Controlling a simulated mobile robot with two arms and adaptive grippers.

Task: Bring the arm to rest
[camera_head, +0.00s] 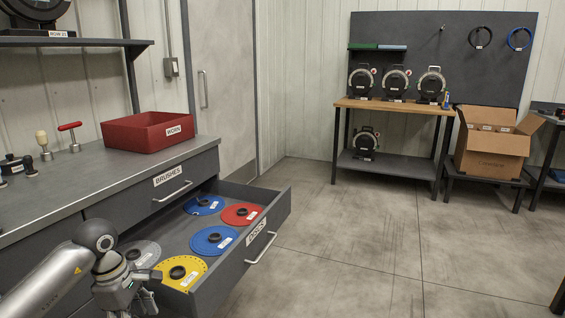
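My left arm comes in from the lower left, over the near end of an open drawer (272,232). My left gripper (138,300) points down at the bottom edge, beside the yellow disc (182,272) and in front of the grey disc (142,254). Its fingertips are small and partly cut off, so I cannot tell whether it is open or holds anything. My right gripper is not in view.
The drawer also holds a red disc (242,214) and two blue discs (213,240). A red bin (147,131) stands on the counter (75,190). A wooden-topped bench (395,105) with seed meters and an open cardboard box (492,143) are at the back. The floor (345,230) is clear.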

